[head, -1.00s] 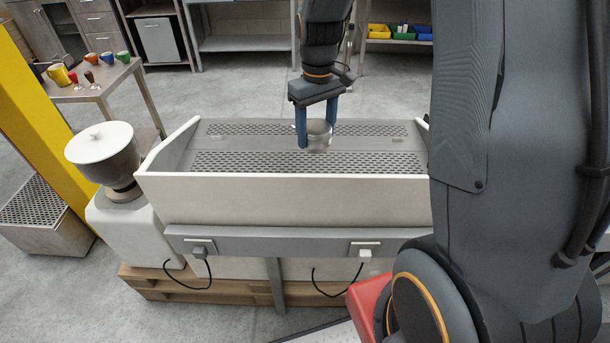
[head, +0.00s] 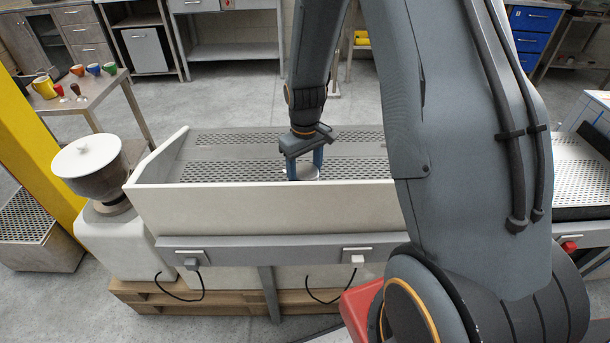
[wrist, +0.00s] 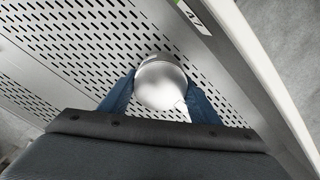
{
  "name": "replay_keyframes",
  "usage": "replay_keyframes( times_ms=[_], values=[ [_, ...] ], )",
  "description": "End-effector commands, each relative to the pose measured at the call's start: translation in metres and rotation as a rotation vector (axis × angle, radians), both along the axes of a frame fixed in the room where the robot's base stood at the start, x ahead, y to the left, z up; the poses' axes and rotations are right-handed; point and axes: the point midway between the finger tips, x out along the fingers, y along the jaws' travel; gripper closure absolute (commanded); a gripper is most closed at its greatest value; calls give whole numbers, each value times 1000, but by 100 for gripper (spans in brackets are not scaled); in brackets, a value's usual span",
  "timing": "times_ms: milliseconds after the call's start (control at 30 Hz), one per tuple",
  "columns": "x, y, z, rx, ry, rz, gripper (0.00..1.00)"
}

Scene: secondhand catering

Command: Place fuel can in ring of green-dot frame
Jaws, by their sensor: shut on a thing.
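My gripper (head: 304,168) is shut on a silver, shiny round can (head: 306,173), which I take as the fuel can. In the wrist view the can (wrist: 160,84) sits between the two blue fingers, its rounded metal top facing the camera. It is held over the perforated metal tray, close behind the cream front wall. Its underside is hidden, so I cannot tell whether it touches the tray. I cannot make out a ring or a green-dot frame. A label with a green mark (wrist: 190,14) shows on the rail beside the can.
The perforated tray (head: 230,170) has a raised cream front wall (head: 270,208) and side wall. A grinder-like machine with a white lid (head: 88,156) stands at left. A side table (head: 95,90) holds several cups. More perforated metal (head: 575,170) lies at right.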

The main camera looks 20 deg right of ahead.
Motion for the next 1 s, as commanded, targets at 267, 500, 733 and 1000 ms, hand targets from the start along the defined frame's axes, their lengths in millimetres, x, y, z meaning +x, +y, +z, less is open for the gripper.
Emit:
replay_keyframes(
  times_ms=[267,500,733,1000],
  values=[
    [0,0,-10,0,-2,0,77],
    [0,0,-13,0,-1,0,77],
    [0,0,-12,0,0,0,25],
    [0,0,-8,0,-2,0,25]
  ],
)
